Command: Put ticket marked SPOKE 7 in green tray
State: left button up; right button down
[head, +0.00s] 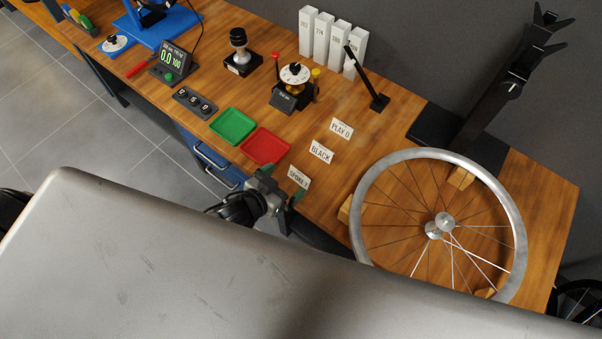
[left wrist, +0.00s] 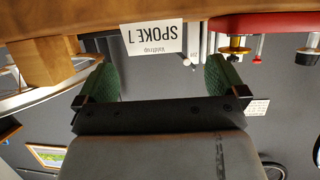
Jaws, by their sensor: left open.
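The ticket marked SPOKE 7 (head: 298,177) is a small white card standing near the front edge of the wooden bench. My left gripper (head: 281,186) is open and empty, close by it on the front side. In the left wrist view the ticket (left wrist: 154,37) appears upside down, roughly between and beyond the two green-padded fingers (left wrist: 161,77), with no clear contact. The green tray (head: 232,126) lies empty on the bench, left of and behind the ticket. My right gripper is not in view.
An empty red tray (head: 265,147) lies between the ticket and the green tray. Cards marked BLACK (head: 320,152) and PLAY 0 (head: 342,128) stand behind the ticket. A spoked wheel (head: 438,226) lies to the right. A black block with knobs (head: 195,102) is left of the green tray.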

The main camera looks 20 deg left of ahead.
aim_at(301, 173)
pick_arm(q)
jog(key=shift+w+d+f, duration=0.2)
jog(key=shift+w+d, duration=0.15)
jog(key=shift+w, duration=0.25)
jog(key=x, duration=0.5)
jog(key=shift+d+r+b, duration=0.15)
jog(key=shift+d+b, duration=0.1)
jog(key=shift+b, duration=0.1)
jog(key=shift+s, duration=0.1)
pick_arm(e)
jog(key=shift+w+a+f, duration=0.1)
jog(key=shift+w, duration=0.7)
pick_arm(q)
jog(key=shift+c, duration=0.5)
jog(key=c, duration=0.9)
jog(key=shift+r, duration=0.15)
